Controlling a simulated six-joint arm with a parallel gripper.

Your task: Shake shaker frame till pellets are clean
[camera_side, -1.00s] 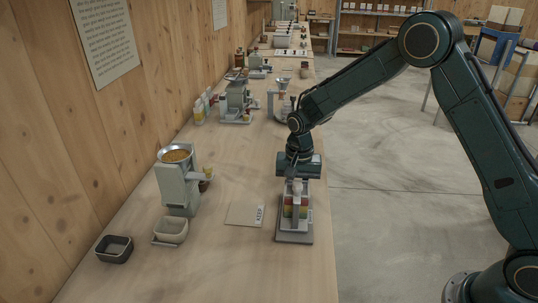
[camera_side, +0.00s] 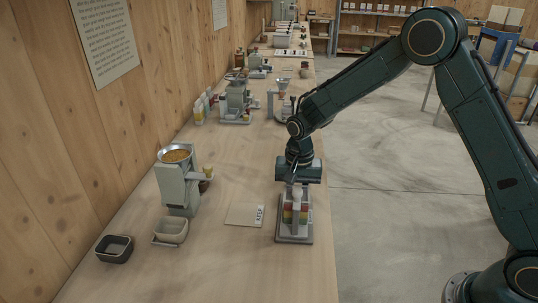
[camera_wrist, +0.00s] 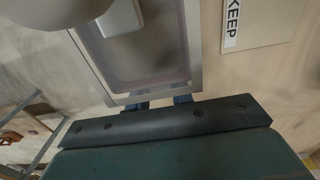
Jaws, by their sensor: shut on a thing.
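The shaker frame (camera_side: 304,208) stands at the table's right edge in the side view, a pale frame with red and yellow bands, over a grey base (camera_side: 294,239). My gripper (camera_side: 297,184) points down at its top and is shut on it. In the wrist view, the fingers (camera_wrist: 157,102) meet the near edge of a pale frame (camera_wrist: 193,50) with a translucent inner panel. The fingertips' contact is partly hidden. I cannot make out single pellets or tell how clean they are.
A flat board (camera_side: 240,215) with a KEEP label (camera_side: 259,216) lies left of the base. A grey mill with a filled hopper (camera_side: 176,154), a pale bin (camera_side: 170,230) and a dark tray (camera_side: 114,249) stand further left. Table between them is clear.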

